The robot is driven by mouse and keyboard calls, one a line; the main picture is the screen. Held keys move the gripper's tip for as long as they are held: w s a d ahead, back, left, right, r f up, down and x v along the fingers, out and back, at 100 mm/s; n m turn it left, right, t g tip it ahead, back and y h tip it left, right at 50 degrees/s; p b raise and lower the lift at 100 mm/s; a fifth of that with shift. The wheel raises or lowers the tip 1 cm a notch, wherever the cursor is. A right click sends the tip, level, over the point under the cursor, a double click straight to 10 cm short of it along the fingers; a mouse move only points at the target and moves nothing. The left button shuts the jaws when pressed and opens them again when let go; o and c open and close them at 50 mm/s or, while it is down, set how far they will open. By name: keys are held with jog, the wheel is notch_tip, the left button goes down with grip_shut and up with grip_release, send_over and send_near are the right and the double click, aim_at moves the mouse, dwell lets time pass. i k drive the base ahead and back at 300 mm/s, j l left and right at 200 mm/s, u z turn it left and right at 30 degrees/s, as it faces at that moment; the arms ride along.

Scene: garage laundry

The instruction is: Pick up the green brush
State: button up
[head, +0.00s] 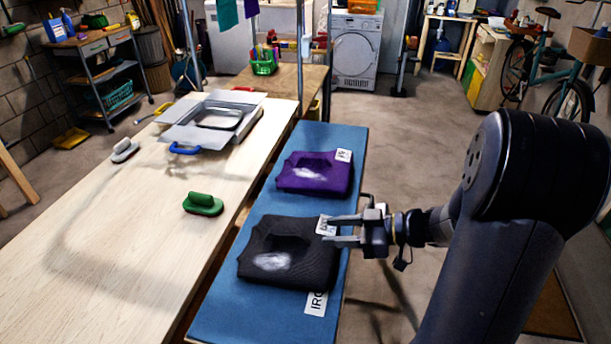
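The green brush (203,204) lies on the pale wooden table (120,230), near its right edge, with its handle upward. My gripper (328,230) is over the blue board to the right of the brush, well apart from it. The fingers are above the black folded shirt (285,252).
A purple folded shirt (315,172) lies farther back on the blue board (222,312). A blue-handled brush (186,148), a grey brush (124,151) and an open box with a tray (219,118) are on the table. The table around the green brush is clear.

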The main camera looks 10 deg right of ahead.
aim_at(204, 204)
jog(key=j+u, duration=0.4)
jog(key=i+j+u, duration=0.1)
jog(key=j+u, duration=0.35)
jog(key=j, duration=0.15)
